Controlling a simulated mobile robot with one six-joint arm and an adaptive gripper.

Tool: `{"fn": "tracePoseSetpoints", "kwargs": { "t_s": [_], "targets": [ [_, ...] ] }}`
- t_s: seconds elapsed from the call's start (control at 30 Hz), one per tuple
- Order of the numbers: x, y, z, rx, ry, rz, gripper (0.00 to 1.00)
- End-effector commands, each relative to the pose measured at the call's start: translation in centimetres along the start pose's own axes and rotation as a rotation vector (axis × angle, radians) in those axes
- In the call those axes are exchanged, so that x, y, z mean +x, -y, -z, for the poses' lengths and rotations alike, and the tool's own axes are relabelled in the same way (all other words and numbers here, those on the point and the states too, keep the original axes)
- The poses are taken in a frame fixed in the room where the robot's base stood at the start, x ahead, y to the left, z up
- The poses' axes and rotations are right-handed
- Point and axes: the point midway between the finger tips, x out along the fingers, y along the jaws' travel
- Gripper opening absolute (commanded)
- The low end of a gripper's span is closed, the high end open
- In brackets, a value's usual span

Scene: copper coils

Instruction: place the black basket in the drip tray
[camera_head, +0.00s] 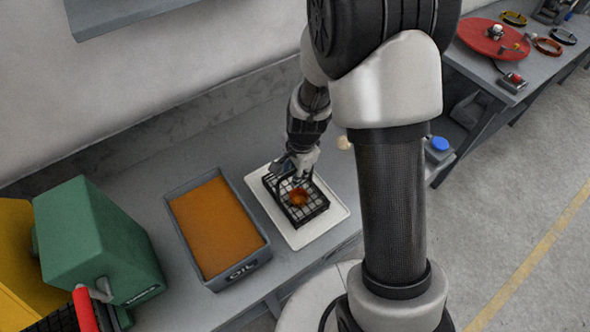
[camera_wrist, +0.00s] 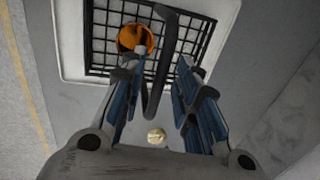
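The black wire basket (camera_head: 318,209) sits upright within the white drip tray (camera_head: 334,217) on the grey bench. An orange-copper piece (camera_head: 298,197) lies in the basket. The wrist view also shows the basket's grid (camera_wrist: 100,45), the copper piece (camera_wrist: 135,38) and the tray's pale rim (camera_wrist: 70,40). My gripper (camera_head: 297,168) is just above the basket, at its handle. In the wrist view my gripper (camera_wrist: 158,72) has its blue-padded fingers spread, with the dark handle (camera_wrist: 163,60) between them and gaps on both sides. The basket's underside is hidden.
A grey bin (camera_head: 250,266) marked OIL, filled with orange liquid, stands left of the tray. A green machine (camera_head: 95,240) with a red handle (camera_head: 84,310) is farther left. A small pale round object (camera_head: 343,142) is behind the tray. Another table with a red disc (camera_head: 490,38) is at the right.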

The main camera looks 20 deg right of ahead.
Motion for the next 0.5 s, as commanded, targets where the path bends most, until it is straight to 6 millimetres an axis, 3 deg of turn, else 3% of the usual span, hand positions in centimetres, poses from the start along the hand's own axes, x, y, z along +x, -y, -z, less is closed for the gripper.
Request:
{"fn": "tracePoseSetpoints", "kwargs": {
  "t_s": [0.3,0.5],
  "targets": [
    [-6.8,0.2,0.1,0.0,-0.002,0.005,0.29],
    [-10.2,0.1,0.0,0.0,-0.002,0.004,0.29]
  ]
}}
